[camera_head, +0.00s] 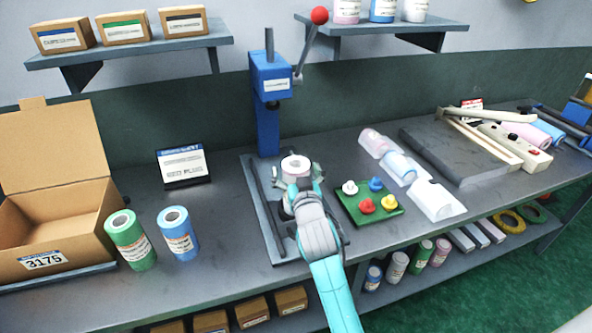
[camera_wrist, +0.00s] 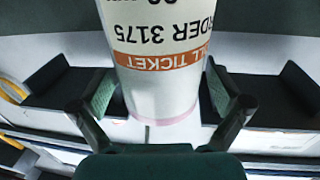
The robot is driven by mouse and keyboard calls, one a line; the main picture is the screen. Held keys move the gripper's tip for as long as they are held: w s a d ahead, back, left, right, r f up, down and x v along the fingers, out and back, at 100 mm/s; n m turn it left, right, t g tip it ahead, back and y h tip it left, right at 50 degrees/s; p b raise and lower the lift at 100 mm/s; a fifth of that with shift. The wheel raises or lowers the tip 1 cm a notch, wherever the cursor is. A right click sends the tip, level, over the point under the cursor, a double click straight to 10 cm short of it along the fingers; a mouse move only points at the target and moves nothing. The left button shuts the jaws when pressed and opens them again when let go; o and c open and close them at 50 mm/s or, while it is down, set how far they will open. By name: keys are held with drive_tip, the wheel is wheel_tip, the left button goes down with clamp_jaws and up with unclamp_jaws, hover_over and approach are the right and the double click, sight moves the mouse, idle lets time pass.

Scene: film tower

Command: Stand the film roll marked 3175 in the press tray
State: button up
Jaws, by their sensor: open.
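The film roll marked 3175 (camera_head: 295,166) is pale pink and white and stands upright over the grey press tray (camera_head: 257,208) at the foot of the blue press. In the wrist view its label (camera_wrist: 165,38) reads 3175 upside down, above an orange ticket band. My gripper (camera_head: 297,177) is open, with one finger on each side of the roll. In the wrist view narrow gaps seem to show between the pads and the roll. My gripper and arm hide the roll's foot in the head view, so I cannot tell whether it touches the tray.
An open cardboard box (camera_head: 60,225) marked 3175 stands at the left, with a green roll (camera_head: 130,241) and a blue roll (camera_head: 178,233) beside it. A green board with coloured knobs (camera_head: 368,203) lies right of the tray. The press lever (camera_head: 307,45) rises above.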

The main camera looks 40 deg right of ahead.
drive_tip(key=shift+s, duration=0.1)
drive_tip(key=v, duration=1.2)
drive_tip(key=shift+a, duration=0.1)
drive_tip(key=s+a+f+n+y, duration=0.25)
drive_tip(key=s+a+f, duration=0.25)
drive_tip(key=s+f, duration=0.25)
drive_tip(key=s+a+f+n+y, duration=0.2)
drive_tip(key=s+a+f+y, duration=0.1)
drive_tip(key=s+a+f, duration=0.4)
drive_tip(key=s+a+g+y, duration=0.1)
drive_tip(key=s+y, duration=0.1)
drive_tip(key=s, duration=1.9)
drive_tip(key=shift+s+a+f+g, duration=0.2)
drive_tip(key=shift+s+a+g, duration=0.1)
drive_tip(key=shift+s+a, duration=0.1)
drive_tip(key=shift+n, duration=0.25)
